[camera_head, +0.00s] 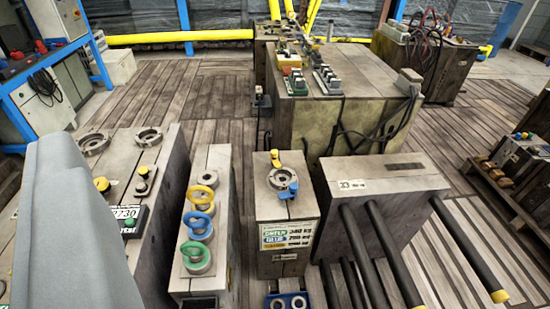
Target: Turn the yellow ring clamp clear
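On the central block (258,210), a yellow clamp (275,158) sits at the far edge of a round metal ring (283,180). Its arm seems to reach the ring's rim; contact is too small to tell. A blue clamp (287,194) sits at the ring's near edge. A large smooth grey part of mine fills the lower left, well left of the central block. My gripper's fingers do not show.
A block with dark rods (380,185) stands close on the right. A large block (350,95) with cables stands behind. A left block (160,155) carries two metal rings and yellow-topped fittings. Plank floor (190,95) is open at the back left.

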